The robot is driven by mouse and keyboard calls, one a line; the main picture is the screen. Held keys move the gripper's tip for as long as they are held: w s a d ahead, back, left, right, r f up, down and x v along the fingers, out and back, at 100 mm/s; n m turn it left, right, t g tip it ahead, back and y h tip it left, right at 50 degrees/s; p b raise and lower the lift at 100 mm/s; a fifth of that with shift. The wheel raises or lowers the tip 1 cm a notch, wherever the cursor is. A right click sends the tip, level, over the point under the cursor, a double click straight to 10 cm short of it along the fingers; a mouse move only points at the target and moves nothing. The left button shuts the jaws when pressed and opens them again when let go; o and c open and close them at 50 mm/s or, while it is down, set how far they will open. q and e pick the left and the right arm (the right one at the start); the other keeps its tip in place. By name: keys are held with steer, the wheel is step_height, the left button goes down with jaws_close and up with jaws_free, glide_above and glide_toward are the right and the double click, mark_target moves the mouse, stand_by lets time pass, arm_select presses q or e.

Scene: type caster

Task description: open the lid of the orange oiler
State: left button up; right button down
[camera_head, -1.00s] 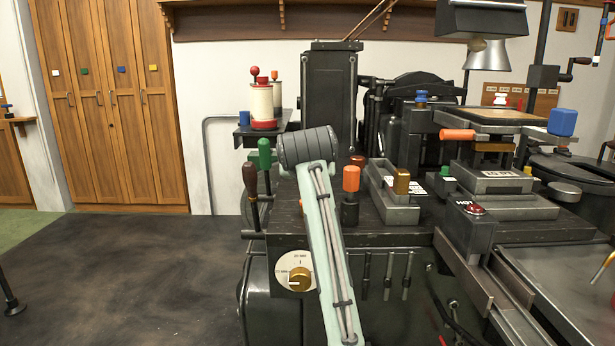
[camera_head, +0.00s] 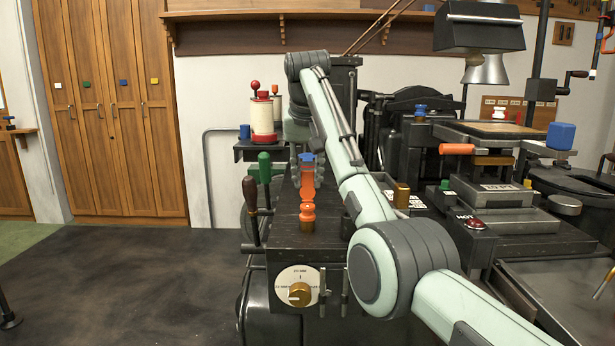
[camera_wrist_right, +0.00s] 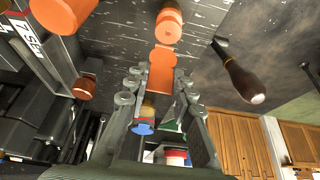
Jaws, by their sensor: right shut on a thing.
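The orange oiler (camera_head: 308,212) stands upright on the dark machine top, a slim orange body with a brown foot. Whether the lid is open cannot be told. My left gripper is out of view.
A cream and red container (camera_head: 262,115) is behind. My right arm hides much of the machine top. Open floor lies to the left.

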steer(key=shift+w+f+g, duration=0.2)
steer(key=shift+w+g, duration=0.05)
steer(key=shift+g, duration=0.35)
stand_by(0.4)
steer(key=c, duration=1.3)
jaws_free()
steer(key=shift+r, duration=0.1)
steer(key=v, duration=1.2)
